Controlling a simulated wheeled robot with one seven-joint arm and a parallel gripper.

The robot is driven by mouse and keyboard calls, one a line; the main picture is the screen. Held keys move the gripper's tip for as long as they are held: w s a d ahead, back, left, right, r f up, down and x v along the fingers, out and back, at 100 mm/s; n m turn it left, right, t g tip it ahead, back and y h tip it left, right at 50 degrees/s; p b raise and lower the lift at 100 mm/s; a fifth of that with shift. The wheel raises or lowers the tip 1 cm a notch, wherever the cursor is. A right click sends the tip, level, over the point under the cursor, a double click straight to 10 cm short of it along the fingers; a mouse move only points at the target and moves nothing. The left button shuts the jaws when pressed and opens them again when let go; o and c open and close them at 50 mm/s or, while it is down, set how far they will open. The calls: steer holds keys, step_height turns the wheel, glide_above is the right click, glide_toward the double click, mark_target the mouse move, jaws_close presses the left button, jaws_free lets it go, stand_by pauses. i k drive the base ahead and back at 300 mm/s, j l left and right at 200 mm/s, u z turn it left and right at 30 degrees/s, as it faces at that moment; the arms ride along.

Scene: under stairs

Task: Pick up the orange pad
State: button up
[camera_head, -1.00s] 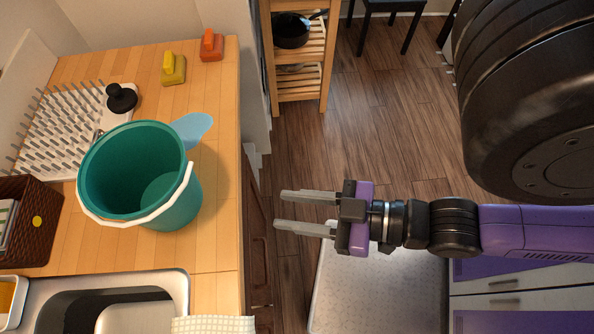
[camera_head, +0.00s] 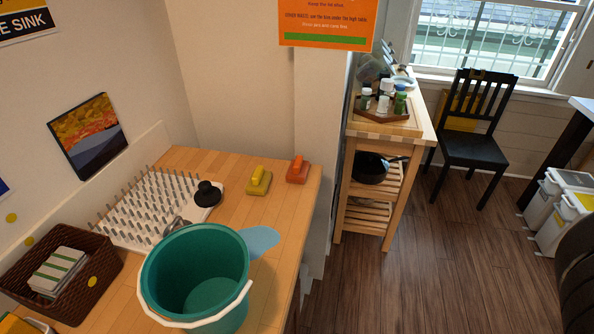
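The orange pad (camera_head: 298,171), a small block with a raised handle, sits on the wooden counter (camera_head: 228,168) near its far right corner, by the wall. A similar yellow pad (camera_head: 259,181) sits just left of it. Both are apart from each other. A teal bucket (camera_head: 194,275) with a white handle stands on the counter nearer to me. My gripper is outside the current view; only a dark part of my arm shows at the lower right edge.
A brown basket (camera_head: 98,278) is at the lower left. A wooden shelf cart (camera_head: 389,140), a black chair (camera_head: 474,130) and white bins (camera_head: 562,205) stand beyond open floor (camera_head: 400,270).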

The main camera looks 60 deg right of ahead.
mark_target(298, 171)
steer(key=k+l+u, duration=0.25)
steer(key=l, duration=0.25)
steer(key=k+l+u, duration=0.2)
steer(key=k+l, duration=0.25)
